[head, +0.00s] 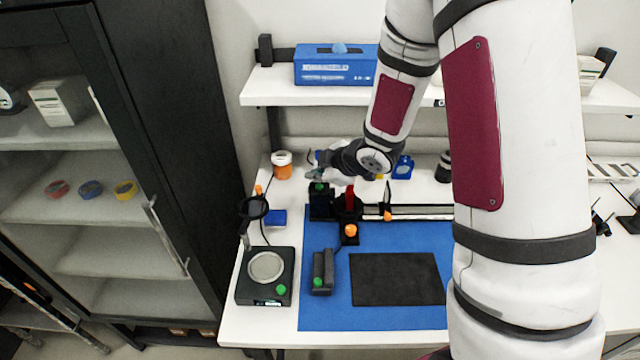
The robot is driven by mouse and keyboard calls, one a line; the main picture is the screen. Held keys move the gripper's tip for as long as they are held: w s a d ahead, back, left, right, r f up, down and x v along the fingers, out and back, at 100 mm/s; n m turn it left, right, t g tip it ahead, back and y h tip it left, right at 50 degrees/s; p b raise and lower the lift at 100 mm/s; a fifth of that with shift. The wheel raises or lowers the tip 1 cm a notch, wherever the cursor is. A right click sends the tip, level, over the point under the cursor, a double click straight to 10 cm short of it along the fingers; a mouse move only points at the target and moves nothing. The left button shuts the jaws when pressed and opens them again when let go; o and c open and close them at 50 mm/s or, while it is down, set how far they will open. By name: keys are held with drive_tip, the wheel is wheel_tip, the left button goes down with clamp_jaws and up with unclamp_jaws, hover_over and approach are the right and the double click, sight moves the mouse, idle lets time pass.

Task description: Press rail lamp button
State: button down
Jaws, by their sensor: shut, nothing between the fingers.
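A black box-like lamp unit (321,208) stands at the left end of the optical rail (425,212) on the bench. A green button (319,187) shows on its top. My gripper (314,174) reaches in from the right and is shut, with nothing held. Its tips are at or just above the green button in the picture; I cannot tell whether they touch it. My arm covers the right part of the rail and much of the bench.
A black balance (256,292) with a round pan and green button stands front left. A dark device (323,268) with another green button and a black mat (396,279) lie on the blue mat (375,318). An orange-labelled jar (282,166) stands behind. A shelf (277,88) hangs above.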

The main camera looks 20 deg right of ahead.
drive_tip(key=shift+r, duration=0.1)
wheel_tip(320, 180, up, 6)
drive_tip(key=p, duration=0.4)
idle(0.5)
wheel_tip(320, 180, up, 9)
drive_tip(key=m+h, duration=0.3)
hover_over(318, 187)
drive_tip(key=s+d, duration=0.2)
drive_tip(key=d, duration=0.2)
drive_tip(key=s+d+r+m+h+b, duration=0.2)
drive_tip(key=s+r+m, duration=0.2)
drive_tip(key=s+r, duration=0.25)
drive_tip(key=s+a+r+m+g, duration=0.1)
drive_tip(key=s+a+m, duration=0.1)
drive_tip(key=s, duration=0.9)
drive_tip(key=s+a+r+m+g+y+b, duration=0.1)
drive_tip(key=s+a+m, duration=0.2)
drive_tip(key=s, duration=0.8)
drive_tip(key=shift+s+a+r+m+g, duration=0.2)
drive_tip(key=shift+s+r+m+g, duration=0.2)
drive_tip(key=shift+m, duration=0.5)
